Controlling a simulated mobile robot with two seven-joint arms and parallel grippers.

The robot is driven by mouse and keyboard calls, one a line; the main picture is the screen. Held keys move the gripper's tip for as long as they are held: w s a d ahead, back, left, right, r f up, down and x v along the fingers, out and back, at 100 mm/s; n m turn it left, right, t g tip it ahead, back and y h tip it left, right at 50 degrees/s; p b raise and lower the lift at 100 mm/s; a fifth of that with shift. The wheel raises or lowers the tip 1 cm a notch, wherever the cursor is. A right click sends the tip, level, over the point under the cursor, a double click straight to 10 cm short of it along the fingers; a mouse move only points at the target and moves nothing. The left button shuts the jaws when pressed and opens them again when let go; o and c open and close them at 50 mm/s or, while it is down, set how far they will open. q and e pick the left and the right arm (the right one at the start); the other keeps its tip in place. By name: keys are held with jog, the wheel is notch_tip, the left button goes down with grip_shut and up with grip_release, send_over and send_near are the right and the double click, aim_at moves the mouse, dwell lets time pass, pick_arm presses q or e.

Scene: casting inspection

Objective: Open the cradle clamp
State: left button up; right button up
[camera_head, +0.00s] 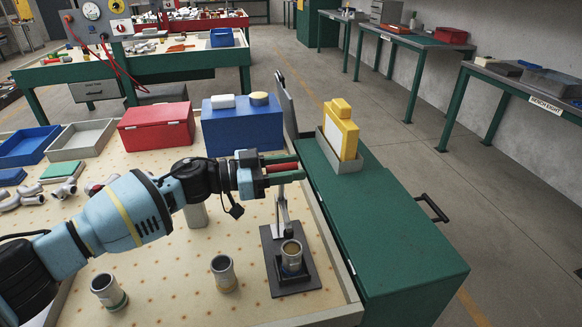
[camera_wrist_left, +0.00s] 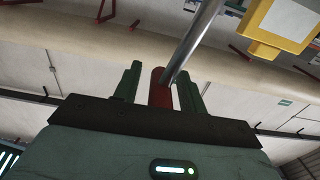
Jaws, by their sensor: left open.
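The cradle clamp stands on a dark base plate (camera_head: 270,248) at the right edge of the pegboard-like table, and its grey metal arm (camera_head: 281,205) rises from the plate. A metal cylindrical casting (camera_head: 291,256) sits upright in the cradle. My left gripper (camera_head: 285,172) is open above the clamp, with its fingers around the clamp's red handle (camera_head: 282,167). In the left wrist view the red handle (camera_wrist_left: 160,88) lies between the green fingers, and a metal rod (camera_wrist_left: 192,42) runs up from beside it. I cannot tell whether the fingers touch the handle. My right gripper is out of view.
Two metal cylinders (camera_head: 223,272) (camera_head: 108,291) stand left of the clamp. A blue box (camera_head: 243,130) and a red box (camera_head: 157,127) stand behind my arm. A green cabinet (camera_head: 400,235) adjoins the right side, carrying a yellow item (camera_head: 341,130) in a grey holder.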

pick_arm(q)
jog(key=shift+w+d, duration=0.15)
jog(key=shift+d, duration=0.15)
grip_shut()
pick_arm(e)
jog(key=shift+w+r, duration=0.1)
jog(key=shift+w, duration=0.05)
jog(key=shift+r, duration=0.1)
